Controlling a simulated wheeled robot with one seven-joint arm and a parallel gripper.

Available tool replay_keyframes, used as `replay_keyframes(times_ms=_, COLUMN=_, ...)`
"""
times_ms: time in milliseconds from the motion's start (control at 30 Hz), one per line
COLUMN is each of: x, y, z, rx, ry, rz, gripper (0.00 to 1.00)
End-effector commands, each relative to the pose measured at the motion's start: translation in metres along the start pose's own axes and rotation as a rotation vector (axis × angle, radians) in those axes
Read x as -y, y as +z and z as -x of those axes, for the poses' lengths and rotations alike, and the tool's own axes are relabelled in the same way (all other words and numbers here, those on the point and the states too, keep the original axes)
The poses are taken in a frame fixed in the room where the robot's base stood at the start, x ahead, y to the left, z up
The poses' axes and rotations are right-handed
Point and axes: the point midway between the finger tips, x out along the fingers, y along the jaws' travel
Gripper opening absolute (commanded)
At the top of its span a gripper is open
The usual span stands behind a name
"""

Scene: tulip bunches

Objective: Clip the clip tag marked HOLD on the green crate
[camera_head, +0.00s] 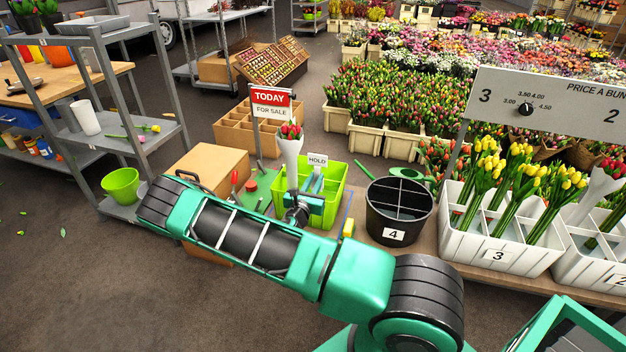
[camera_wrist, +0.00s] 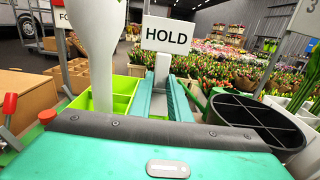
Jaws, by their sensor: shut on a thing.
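The clip tag marked HOLD (camera_head: 317,160) is a white card on a grey stem. In the wrist view the card (camera_wrist: 167,35) is upright and faces the camera. My gripper (camera_head: 309,192) is shut on the tag's stem, between two teal fingers (camera_wrist: 166,98). The green crate (camera_head: 340,199) is bright lime with dividers, and the gripper is in front of or over it. The crate also shows in the wrist view (camera_wrist: 122,103), left of the fingers. I cannot tell whether the tag's lower end touches the crate rim; it is hidden.
A white-wrapped bunch of red tulips (camera_head: 289,150) stands close left of the tag. A black divided bucket marked 4 (camera_head: 398,222) is right of the crate. White tulip crates (camera_head: 497,250) stand further right.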

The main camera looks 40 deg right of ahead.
Motion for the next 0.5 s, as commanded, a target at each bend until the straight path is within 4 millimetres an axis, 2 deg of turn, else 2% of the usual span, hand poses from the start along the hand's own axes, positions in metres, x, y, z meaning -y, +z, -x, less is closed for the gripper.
replay_keyframes(times_ms=500, x=0.000, y=-0.023, z=0.000, rx=0.000, ry=0.000, rz=0.001, gripper=0.00)
